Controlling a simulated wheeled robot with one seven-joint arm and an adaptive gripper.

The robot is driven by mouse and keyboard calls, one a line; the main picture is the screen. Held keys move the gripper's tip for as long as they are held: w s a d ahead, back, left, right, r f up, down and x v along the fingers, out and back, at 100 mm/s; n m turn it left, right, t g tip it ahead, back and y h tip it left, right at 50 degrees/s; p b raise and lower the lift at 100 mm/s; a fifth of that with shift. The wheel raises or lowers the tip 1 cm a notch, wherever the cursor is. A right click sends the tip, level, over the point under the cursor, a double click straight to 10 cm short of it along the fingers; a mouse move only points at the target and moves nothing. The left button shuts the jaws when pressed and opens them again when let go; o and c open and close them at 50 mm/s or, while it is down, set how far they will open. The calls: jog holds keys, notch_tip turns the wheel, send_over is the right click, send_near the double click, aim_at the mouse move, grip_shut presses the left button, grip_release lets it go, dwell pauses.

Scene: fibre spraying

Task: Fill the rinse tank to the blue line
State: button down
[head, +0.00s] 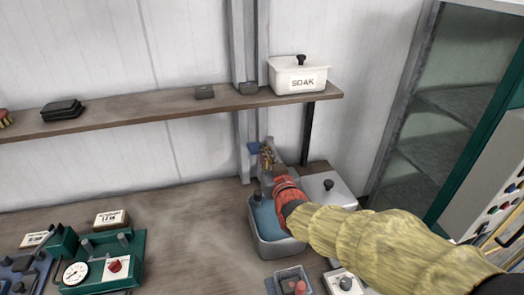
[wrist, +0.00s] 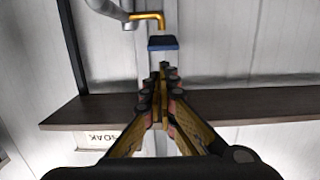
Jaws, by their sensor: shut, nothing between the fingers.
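An open grey tank (head: 277,248), likely the rinse tank, stands on the bench with blue water or a blue inner surface showing; I cannot make out its blue line or the exact level. My gripper (head: 266,152) is above and behind it, by the wall post. In the wrist view my gripper (wrist: 162,72) has its fingers together and empty. A blue tab or lever (wrist: 163,42) lies just beyond the fingertips; it also shows in the head view (head: 253,148). I cannot tell whether they touch. A brass spout (wrist: 150,17) is beside it. My forearm hides part of the tank.
A wooden shelf (head: 150,121) runs above the bench, holding a white SOAK box (head: 298,78). A lidded pale container (head: 328,188) stands right of the tank. Green equipment (head: 105,262) is at left; the bench between is clear.

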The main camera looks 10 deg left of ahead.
jog(key=v, duration=0.5)
jog(key=shift+s+d+p, duration=0.15)
jog(key=shift+s+p, duration=0.15)
jog(key=shift+s, duration=0.1)
jog(key=s+f+g+h, duration=0.1)
jog(key=s+f+g, duration=0.2)
jog(key=f, duration=0.6)
jog(key=s+d+f+g+h, duration=0.3)
jog(key=s+d+f+g, duration=0.15)
jog(key=s+d, duration=0.35)
jog(key=s+d+r+m+h, duration=0.1)
jog(key=s+d+r, duration=0.2)
jog(key=s+d, duration=0.3)
jog(key=s+d+r+m+g+h, duration=0.1)
jog(key=s+d+r+m, duration=0.1)
jog(key=s+d+r, duration=0.2)
jog(key=s+d+r+m+g+h, duration=0.1)
jog(key=s+d+r, duration=0.3)
jog(key=s+d, duration=0.4)
jog(key=shift+d+m, duration=0.6)
jog(key=shift+d, duration=0.55)
